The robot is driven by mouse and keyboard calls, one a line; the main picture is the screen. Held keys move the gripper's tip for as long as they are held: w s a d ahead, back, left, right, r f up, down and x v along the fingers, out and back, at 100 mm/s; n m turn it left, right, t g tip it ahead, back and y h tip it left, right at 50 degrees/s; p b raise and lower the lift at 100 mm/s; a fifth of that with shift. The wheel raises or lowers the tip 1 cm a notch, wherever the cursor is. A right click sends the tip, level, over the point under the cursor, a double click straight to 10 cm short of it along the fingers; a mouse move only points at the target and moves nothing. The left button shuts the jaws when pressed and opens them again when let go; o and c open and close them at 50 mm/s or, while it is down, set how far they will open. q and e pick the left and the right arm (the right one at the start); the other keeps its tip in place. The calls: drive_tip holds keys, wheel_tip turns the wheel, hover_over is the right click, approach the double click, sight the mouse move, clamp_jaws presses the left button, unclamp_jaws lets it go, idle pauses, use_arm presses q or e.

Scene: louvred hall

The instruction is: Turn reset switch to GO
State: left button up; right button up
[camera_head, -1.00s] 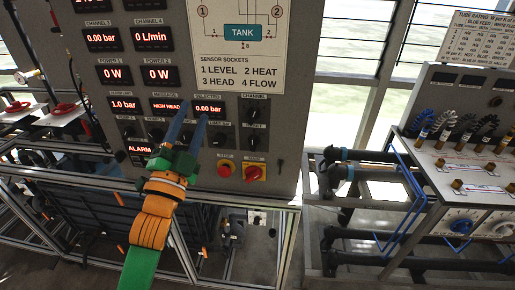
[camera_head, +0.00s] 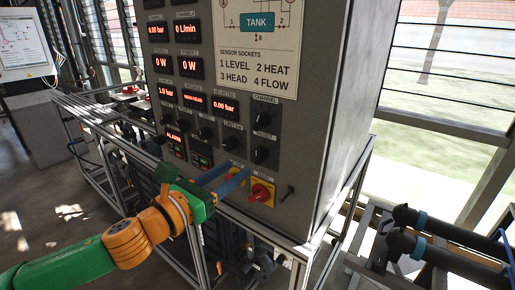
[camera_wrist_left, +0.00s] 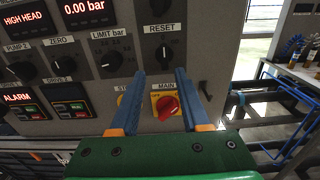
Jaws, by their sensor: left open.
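The reset switch is a black knob under a RESET label on the grey control panel. It shows in the head view (camera_head: 262,155) and in the wrist view (camera_wrist_left: 161,57), above the red main switch. I cannot read its GO mark or tell its setting. My left gripper (camera_head: 238,173) is open and empty, with two blue fingers pointing at the panel. In the wrist view the fingertips (camera_wrist_left: 160,74) lie on either side below the reset knob, with the red main switch between the fingers. I cannot tell whether they touch the panel. My right gripper is out of view.
The red main switch (camera_head: 261,192) on its yellow plate sits below the reset knob. The channel knob (camera_head: 263,121) is directly above it. A yellow stop button (camera_wrist_left: 121,100) is partly hidden behind the left finger. Dark pipes (camera_head: 440,255) lie to the right of the panel.

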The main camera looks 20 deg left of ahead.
sight(256, 158)
use_arm(q)
drive_tip(key=x, duration=0.3)
drive_tip(key=d+p+x, duration=0.1)
drive_tip(key=x, duration=0.2)
drive_tip(key=shift+w+r+p, duration=0.1)
drive_tip(key=shift+r+p, duration=0.05)
drive_tip(key=shift+p, duration=0.15)
drive_tip(key=shift+w+a, duration=0.1)
drive_tip(key=shift+w+p, duration=0.3)
drive_tip(key=shift+p, duration=0.15)
drive_tip(key=shift+w, duration=0.1)
drive_tip(key=shift+d, duration=0.2)
drive_tip(key=shift+c, duration=1.1)
clamp_jaws()
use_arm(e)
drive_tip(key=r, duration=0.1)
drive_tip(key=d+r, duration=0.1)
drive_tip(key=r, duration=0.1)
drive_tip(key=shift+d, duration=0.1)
